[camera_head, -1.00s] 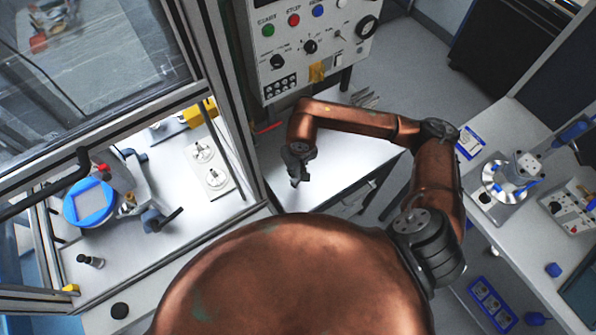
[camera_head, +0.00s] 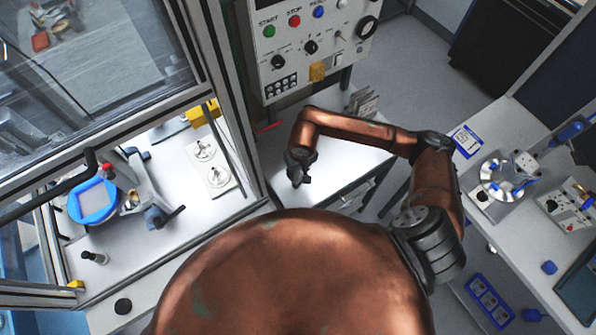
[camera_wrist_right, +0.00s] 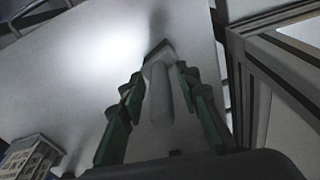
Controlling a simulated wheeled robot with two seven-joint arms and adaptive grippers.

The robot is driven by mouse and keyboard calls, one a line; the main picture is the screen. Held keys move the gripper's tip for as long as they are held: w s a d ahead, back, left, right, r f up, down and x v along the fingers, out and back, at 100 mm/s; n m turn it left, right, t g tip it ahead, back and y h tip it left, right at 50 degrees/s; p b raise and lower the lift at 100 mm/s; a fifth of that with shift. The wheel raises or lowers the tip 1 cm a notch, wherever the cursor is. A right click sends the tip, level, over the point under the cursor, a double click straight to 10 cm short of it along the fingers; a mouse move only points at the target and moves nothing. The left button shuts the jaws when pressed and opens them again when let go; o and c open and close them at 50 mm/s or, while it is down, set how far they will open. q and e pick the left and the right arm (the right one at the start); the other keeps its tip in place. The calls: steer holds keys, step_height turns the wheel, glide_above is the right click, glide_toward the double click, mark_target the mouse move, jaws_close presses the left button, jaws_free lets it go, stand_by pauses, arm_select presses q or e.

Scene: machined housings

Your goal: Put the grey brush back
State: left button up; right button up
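The grey brush (camera_wrist_right: 158,92) shows in the right wrist view, its handle toward me and its darker head at the far end. My right gripper (camera_wrist_right: 160,75) has its green-padded fingers on either side of it, close to its sides. I cannot tell whether the pads touch it or whether it is lifted off the surface. In the head view my right gripper (camera_head: 300,178) is low over the white bench (camera_head: 335,172); the brush cannot be made out there. My left gripper is not in view.
A small grey rack (camera_head: 364,103) stands at the bench's back edge, below the control panel (camera_head: 305,40). A framed enclosure (camera_head: 235,110) borders the bench on the left. A second table (camera_head: 500,245) with instruments is at right. Much of the bench top is bare.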

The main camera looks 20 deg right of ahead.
mark_target(300, 180)
steer(key=shift+r, duration=0.45)
step_height(300, 180, up, 11)
steer(key=s+b, duration=0.1)
steer(key=b, duration=0.2)
steer(key=shift+s, duration=0.25)
steer(key=shift+r, duration=0.1)
